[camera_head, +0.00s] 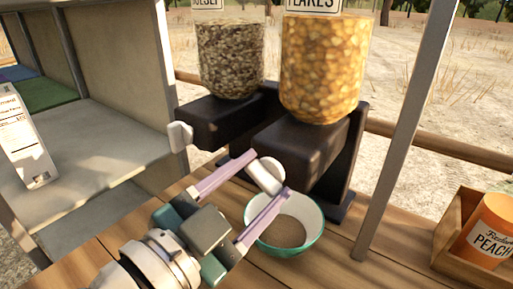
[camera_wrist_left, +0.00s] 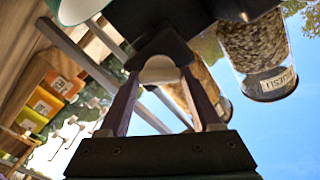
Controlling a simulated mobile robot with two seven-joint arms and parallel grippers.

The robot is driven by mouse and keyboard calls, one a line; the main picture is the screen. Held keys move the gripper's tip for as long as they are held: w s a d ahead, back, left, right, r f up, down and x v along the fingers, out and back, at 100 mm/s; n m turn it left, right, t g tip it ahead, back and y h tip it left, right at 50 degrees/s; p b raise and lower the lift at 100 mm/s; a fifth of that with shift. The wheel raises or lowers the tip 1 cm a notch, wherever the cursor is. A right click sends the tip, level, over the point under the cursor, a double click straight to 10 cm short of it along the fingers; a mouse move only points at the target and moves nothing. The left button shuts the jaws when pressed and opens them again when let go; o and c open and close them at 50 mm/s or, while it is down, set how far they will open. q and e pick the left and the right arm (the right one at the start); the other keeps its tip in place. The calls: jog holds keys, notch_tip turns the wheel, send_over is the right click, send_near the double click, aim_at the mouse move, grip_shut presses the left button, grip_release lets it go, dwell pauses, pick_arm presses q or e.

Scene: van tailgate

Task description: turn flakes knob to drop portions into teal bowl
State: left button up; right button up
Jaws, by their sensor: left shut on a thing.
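The flakes dispenser is a clear canister of golden flakes (camera_head: 323,68) on a dark housing (camera_head: 300,145). Its white knob (camera_head: 266,175) sticks out at the front and also shows in the left wrist view (camera_wrist_left: 160,70). My left gripper (camera_head: 268,173) is shut on this knob, one finger on each side. The teal bowl (camera_head: 318,232), white inside, stands upright on the wooden counter below the housing. Some brown contents (camera_head: 284,231) lie in its bottom. My right gripper is not in view.
A muesli dispenser (camera_head: 230,60) with its own white knob (camera_head: 180,136) stands to the left. A metal post (camera_head: 408,125) rises at the right, near a wooden crate (camera_head: 446,238) with an orange peach container (camera_head: 488,232). A grey shelf (camera_head: 100,150) is at the left.

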pick_arm(q)
jog(key=m+b, duration=0.1)
jog(key=m, duration=0.4)
jog(key=shift+f+m, duration=0.15)
jog(key=shift+m, duration=0.15)
jog(key=m+b, duration=0.1)
jog(key=m, duration=0.4)
jog(key=shift+m, duration=0.3)
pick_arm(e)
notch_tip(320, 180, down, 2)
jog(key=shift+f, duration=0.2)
pick_arm(q)
jog(key=o, duration=1.4)
